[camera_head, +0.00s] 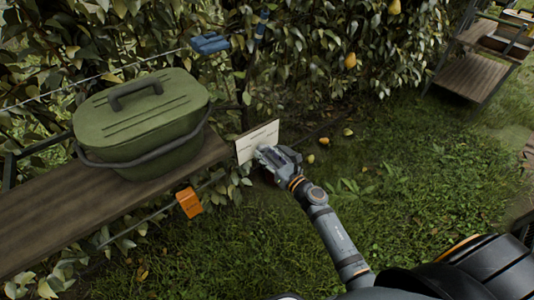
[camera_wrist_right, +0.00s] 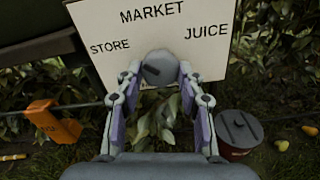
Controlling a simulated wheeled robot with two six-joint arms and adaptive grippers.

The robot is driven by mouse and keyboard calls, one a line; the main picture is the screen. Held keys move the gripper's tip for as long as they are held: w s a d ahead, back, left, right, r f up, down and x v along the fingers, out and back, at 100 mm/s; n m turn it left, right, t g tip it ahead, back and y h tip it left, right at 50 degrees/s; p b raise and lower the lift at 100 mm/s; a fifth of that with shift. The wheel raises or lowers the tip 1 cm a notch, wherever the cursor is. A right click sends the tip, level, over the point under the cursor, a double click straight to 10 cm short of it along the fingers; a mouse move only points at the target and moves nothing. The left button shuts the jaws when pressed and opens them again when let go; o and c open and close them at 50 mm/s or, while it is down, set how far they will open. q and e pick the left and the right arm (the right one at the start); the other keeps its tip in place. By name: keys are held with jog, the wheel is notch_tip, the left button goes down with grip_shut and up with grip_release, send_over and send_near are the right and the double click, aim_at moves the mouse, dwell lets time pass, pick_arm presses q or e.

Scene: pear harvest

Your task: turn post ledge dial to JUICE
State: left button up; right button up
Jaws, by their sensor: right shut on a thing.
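The white dial board (camera_head: 257,143) stands at the right end of the wooden ledge in the head view. In the right wrist view the board (camera_wrist_right: 205,60) reads STORE at left, MARKET at top and JUICE at right. The round grey dial (camera_wrist_right: 158,66) sits at its lower middle. My right gripper (camera_wrist_right: 160,78) is shut on the dial, one finger on each side. A small dark mark shows on the dial's face, but I cannot tell which label it points to. In the head view my right gripper (camera_head: 270,154) hides the dial. My left gripper is not in view.
A green lidded basket (camera_head: 150,118) stands on the wooden ledge (camera_head: 40,215). An orange item (camera_head: 189,202) hangs below the ledge. A red bucket with a dark lid (camera_wrist_right: 238,150) stands low at right in the wrist view. Grass to the right is mostly open, with fallen pears.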

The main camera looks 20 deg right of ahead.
jog(key=shift+r+m, duration=0.1)
jog(key=shift+m, duration=0.4)
jog(key=m+p, duration=0.2)
jog(key=m, duration=0.1)
jog(key=shift+m, duration=0.3)
jog(key=m+p, duration=0.2)
jog(key=m, duration=0.2)
jog(key=shift+r+m, duration=0.1)
jog(key=shift+m, duration=0.2)
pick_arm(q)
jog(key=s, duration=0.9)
pick_arm(e)
jog(key=shift+m+p, duration=0.4)
jog(key=shift+p, duration=0.05)
jog(key=m+p, duration=0.3)
jog(key=m, duration=0.3)
jog(key=shift+r+p, duration=0.1)
jog(key=shift+p, duration=0.25)
jog(key=m+p, duration=0.1)
jog(key=m, duration=0.2)
jog(key=shift+m+p, duration=0.3)
jog(key=shift+p, duration=0.05)
pick_arm(q)
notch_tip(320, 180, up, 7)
jog(key=p, duration=0.1)
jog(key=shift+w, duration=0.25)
pick_arm(e)
jog(key=shift+m, duration=1.1)
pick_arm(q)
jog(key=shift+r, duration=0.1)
